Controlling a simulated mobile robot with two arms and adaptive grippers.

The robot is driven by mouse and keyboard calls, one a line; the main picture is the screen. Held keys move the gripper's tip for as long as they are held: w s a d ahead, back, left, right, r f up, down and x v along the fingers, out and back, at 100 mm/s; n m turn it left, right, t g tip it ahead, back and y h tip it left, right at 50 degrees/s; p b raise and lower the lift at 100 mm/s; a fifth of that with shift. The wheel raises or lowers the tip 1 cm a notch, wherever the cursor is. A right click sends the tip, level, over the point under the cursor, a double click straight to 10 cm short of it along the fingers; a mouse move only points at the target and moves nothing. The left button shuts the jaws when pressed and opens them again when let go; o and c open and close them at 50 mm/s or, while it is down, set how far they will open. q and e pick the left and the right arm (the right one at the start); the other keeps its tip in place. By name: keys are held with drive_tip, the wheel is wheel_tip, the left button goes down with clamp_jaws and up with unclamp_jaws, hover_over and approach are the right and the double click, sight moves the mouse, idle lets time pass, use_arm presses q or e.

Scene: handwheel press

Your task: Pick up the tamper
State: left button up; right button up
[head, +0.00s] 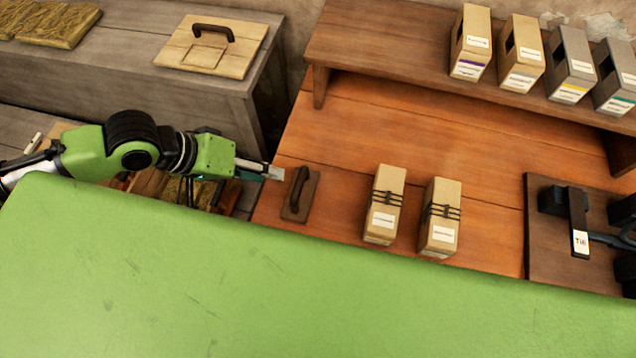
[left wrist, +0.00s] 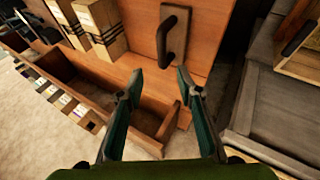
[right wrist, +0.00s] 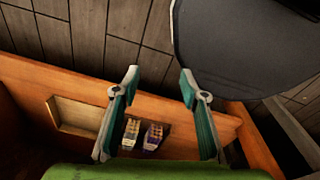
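The tamper, a small dark wooden plate with an upright bar handle (head: 299,193), lies on the orange-brown table near its left edge. It also shows at the top of the left wrist view (left wrist: 173,37). My left gripper (head: 275,172) is just left of the tamper in the head view, its fingers apart and empty. In the left wrist view the open fingers (left wrist: 158,75) point toward the tamper without touching it. My right gripper (right wrist: 159,74) is open and empty in the right wrist view; it is not visible in the head view.
Two strapped cartons (head: 384,205) (head: 440,218) stand right of the tamper. A dark press-like fixture (head: 560,270) is at far right. Several file boxes (head: 471,42) stand on the back shelf. A handled wooden panel (head: 175,50) lies on the grey bench. A green surface covers the foreground.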

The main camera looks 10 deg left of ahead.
sight(296, 184)
use_arm(q)
drive_tip(key=x, duration=0.7)
drive_tip(key=shift+s+a+f+p, duration=0.1)
drive_tip(key=shift+a+p, duration=0.05)
drive_tip(key=shift+p, duration=0.2)
drive_tip(key=shift+f, duration=0.5)
drive_tip(key=p+x, duration=0.1)
drive_tip(key=x, duration=0.3)
drive_tip(key=shift+w+d+p, duration=0.3)
drive_tip(key=shift+d+p, duration=0.05)
drive_tip(key=shift+f, duration=0.25)
use_arm(e)
drive_tip(key=a, duration=0.1)
drive_tip(key=s+a+r, duration=0.1)
drive_tip(key=a+r, duration=0.1)
drive_tip(key=shift+s+a+r, duration=0.25)
drive_tip(key=shift+s+a, duration=0.15)
use_arm(q)
clamp_jaws()
use_arm(e)
drive_tip(key=shift+d, duration=0.5)
